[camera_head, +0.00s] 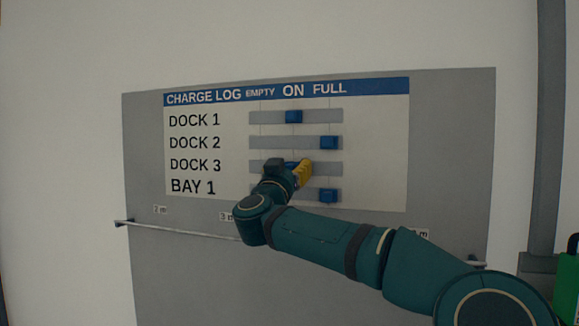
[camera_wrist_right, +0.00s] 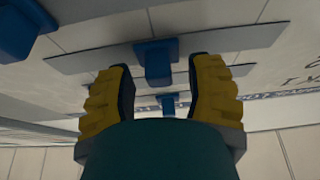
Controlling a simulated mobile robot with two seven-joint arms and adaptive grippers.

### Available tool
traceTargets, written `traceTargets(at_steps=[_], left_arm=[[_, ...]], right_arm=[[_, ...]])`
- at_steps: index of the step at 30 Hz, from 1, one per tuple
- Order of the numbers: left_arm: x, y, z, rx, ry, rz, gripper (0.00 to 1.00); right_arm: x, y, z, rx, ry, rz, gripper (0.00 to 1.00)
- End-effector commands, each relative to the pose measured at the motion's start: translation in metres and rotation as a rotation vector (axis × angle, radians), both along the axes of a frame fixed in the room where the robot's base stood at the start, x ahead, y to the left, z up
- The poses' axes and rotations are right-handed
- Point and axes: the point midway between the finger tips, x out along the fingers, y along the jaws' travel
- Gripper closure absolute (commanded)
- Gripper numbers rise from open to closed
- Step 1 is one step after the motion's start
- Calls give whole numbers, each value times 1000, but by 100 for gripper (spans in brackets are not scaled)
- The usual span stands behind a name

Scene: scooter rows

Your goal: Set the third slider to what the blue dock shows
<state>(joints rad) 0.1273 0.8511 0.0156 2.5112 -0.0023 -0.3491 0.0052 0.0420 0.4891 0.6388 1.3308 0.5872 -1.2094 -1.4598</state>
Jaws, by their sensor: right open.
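The charge log board (camera_head: 390,190) has rows for DOCK 1, DOCK 2, DOCK 3 and BAY 1 under EMPTY, ON and FULL. The third slider (camera_head: 291,165), in the DOCK 3 row, is a blue block near the ON column, partly hidden by my right gripper. My right gripper (camera_head: 303,173) is open at that row. In the right wrist view its yellow fingers (camera_wrist_right: 160,90) lie on either side of a blue slider block (camera_wrist_right: 157,62), with gaps; contact cannot be told. No dock clearly identifiable as the blue one shows. My left gripper is out of view.
The DOCK 1 slider (camera_head: 294,117) is at ON. The DOCK 2 slider (camera_head: 329,142) and BAY 1 slider (camera_head: 328,195) are at FULL, close to my gripper. A rail (camera_head: 180,227) crosses below the board. A green object (camera_head: 567,290) stands at the right edge.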

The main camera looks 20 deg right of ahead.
Motion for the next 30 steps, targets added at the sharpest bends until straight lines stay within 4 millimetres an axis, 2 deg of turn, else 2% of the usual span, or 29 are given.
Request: traceTargets(at_steps=[10, 14, 15, 25, 30], left_arm=[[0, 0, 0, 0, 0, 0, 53], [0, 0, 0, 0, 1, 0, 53], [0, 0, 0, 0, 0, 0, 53], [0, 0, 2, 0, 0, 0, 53], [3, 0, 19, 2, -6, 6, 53]], right_arm=[[2, -1, 1, 0, 0, 0, 48], [2, -1, 1, 0, 0, 0, 94], [2, -1, 1, 0, 0, 0, 100], [3, -1, 2, 1, -1, -1, 100], [13, 13, 5, 2, 2, 0, 100]])
